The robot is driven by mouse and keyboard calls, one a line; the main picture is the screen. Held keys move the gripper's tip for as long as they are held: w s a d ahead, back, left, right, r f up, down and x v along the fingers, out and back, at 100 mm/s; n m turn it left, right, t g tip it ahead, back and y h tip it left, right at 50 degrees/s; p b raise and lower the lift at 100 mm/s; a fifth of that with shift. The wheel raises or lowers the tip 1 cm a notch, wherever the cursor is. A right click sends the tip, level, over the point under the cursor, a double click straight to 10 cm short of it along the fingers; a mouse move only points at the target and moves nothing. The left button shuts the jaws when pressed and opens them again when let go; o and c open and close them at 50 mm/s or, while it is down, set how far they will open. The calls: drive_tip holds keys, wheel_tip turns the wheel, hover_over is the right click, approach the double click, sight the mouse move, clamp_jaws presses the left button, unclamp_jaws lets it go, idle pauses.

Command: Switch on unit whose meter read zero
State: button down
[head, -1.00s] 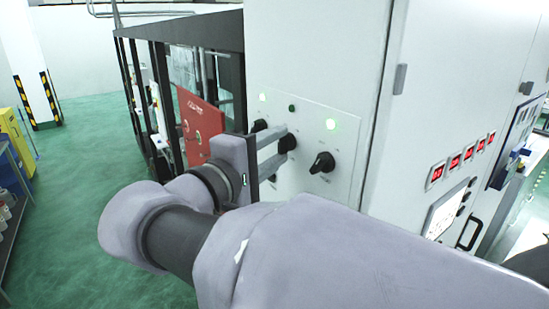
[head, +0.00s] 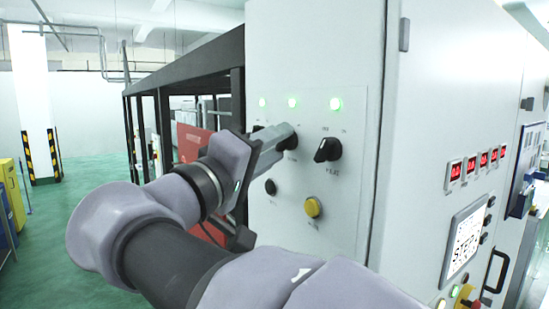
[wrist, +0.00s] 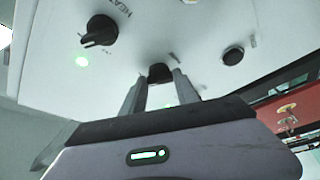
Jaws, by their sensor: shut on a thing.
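A light grey control panel (head: 345,215) on a tall cabinet carries three black rotary knobs. My gripper (head: 287,138) is shut on the middle knob (head: 292,147); the wrist view shows this knob (wrist: 160,73) between the two fingers (wrist: 158,88). The right knob (head: 327,150) is free; in the wrist view it (wrist: 100,31) has a label reading HEAT. The left knob (head: 257,128) is mostly hidden by my gripper. The left lamp (head: 262,103), middle lamp (head: 292,103) and right lamp (head: 336,104) glow green. Several red digital meters (head: 471,166) are too small to read.
Below the knobs are a black button (head: 271,186) and a yellow button (head: 312,207). A screen (head: 466,240) and a handle (head: 495,271) are on the cabinet's right face. A dark-framed enclosure (head: 185,70) with a red panel (head: 192,142) stands behind left. Green floor at left is open.

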idle(0.4)
drive_tip(key=c, duration=0.9)
unclamp_jaws()
drive_tip(key=p+v, duration=0.1)
drive_tip(key=v, duration=1.6)
drive_tip(key=shift+s+a+f, duration=0.1)
drive_tip(key=shift+s+a, duration=0.05)
drive_tip(key=shift+a, duration=0.1)
